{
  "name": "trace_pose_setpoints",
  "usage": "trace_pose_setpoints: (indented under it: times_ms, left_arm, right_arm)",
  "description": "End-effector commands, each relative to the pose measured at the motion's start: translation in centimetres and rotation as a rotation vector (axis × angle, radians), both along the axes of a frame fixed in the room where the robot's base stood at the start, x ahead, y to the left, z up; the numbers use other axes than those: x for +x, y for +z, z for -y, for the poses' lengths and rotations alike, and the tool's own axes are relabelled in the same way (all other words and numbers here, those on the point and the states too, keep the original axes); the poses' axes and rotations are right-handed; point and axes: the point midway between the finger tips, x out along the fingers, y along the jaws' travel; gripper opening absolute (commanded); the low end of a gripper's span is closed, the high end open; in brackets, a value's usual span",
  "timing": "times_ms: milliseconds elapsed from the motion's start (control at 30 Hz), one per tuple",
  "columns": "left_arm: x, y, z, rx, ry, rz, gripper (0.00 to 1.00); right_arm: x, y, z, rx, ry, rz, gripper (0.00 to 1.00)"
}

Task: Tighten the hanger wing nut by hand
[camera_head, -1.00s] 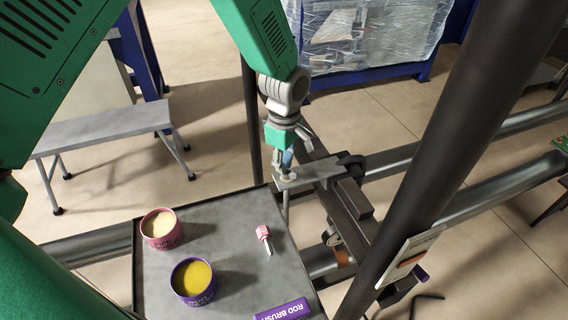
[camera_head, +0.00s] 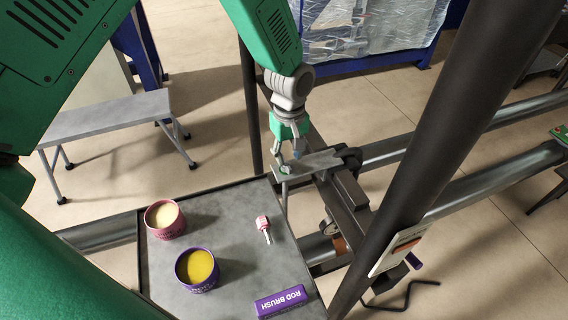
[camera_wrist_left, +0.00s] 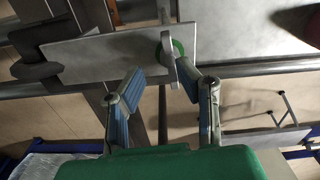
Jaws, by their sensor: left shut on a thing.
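The hanger wing nut, a grey winged piece over a green ring, shows in the left wrist view (camera_wrist_left: 169,62) near the end of a flat grey hanger plate (camera_wrist_left: 90,57). In the head view my left gripper (camera_head: 289,155) points down at the near end of the hanger plate (camera_head: 318,164), largely covering the nut. A thin threaded rod (camera_head: 284,194) hangs below the plate. My right gripper is not in view.
A grey tray (camera_head: 225,226) holds a pink tin (camera_head: 164,220), a purple tin (camera_head: 196,271), a pink-handled brush (camera_head: 263,226) and a purple ROD BRUSH box (camera_head: 281,301). A dark post (camera_head: 450,150) stands at right. Steel pipes (camera_head: 490,187) run behind it.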

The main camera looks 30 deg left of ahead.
Motion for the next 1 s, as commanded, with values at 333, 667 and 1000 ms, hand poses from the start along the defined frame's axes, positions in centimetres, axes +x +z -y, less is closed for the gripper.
trace_pose_setpoints:
  times_ms: [333,667,1000]
  left_arm:
    - [0.3,0.2,-0.1,0.0,0.001,0.007,0.22]
    - [0.1,3.7,-0.2,0.002,0.002,0.008,0.22]
    - [0.0,6.0,-0.2,0.002,0.002,0.0,0.22]
  right_arm:
    - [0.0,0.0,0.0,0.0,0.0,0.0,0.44]
    - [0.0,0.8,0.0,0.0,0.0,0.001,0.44]
    - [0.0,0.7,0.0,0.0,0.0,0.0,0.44]
